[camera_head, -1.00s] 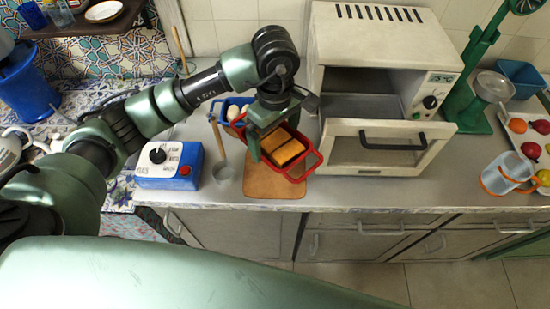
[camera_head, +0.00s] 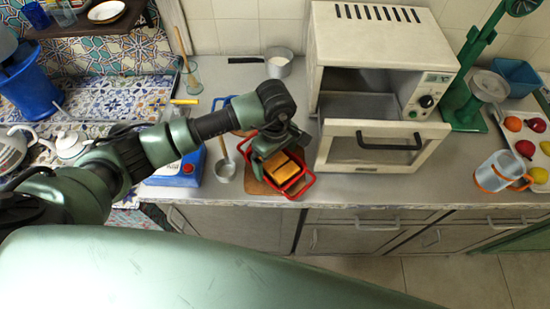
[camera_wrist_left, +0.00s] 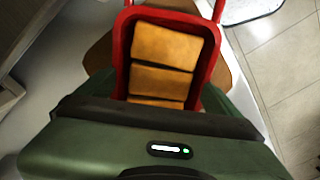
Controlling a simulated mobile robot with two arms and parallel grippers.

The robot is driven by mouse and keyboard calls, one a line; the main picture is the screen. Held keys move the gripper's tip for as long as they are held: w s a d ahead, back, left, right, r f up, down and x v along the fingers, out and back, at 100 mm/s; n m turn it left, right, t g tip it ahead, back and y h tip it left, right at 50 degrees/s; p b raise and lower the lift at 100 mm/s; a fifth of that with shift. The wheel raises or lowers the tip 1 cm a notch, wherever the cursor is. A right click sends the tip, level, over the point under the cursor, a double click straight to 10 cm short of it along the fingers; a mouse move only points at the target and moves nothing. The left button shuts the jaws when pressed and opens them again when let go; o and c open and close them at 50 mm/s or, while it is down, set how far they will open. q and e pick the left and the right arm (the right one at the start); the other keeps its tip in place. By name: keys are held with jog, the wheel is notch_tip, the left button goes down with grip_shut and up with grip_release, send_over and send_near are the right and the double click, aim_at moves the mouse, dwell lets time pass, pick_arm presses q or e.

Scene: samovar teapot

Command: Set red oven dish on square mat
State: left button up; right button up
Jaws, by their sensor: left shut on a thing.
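The red oven dish (camera_head: 304,181) holds several orange-brown loaf-like pieces (camera_head: 281,167). My left gripper (camera_head: 270,148) is shut on the dish at its back end. The square brown mat (camera_head: 254,187) lies on the counter under the dish, with its left and front parts showing. The dish is over the mat; whether it touches the mat or hangs just above it I cannot tell. In the left wrist view the red dish rim (camera_wrist_left: 208,58) runs out from my gripper, with the mat (camera_wrist_left: 99,56) showing on both sides. My right gripper is out of view.
A small ladle (camera_head: 225,170) and a blue box (camera_head: 178,172) are to the left. A pot (camera_head: 279,66) stands behind. The counter's front edge (camera_head: 330,203) is close to the dish.

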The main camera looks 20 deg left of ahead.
aim_at(275, 162)
pick_arm(q)
jog(key=shift+f, duration=0.15)
jog(key=o, duration=1.4)
jog(key=shift+o, duration=0.2)
jog(key=shift+r, duration=0.3)
notch_tip(275, 162, up, 12)
jog(key=b, duration=0.3)
jog(key=shift+b, duration=0.4)
jog(key=shift+f, duration=0.15)
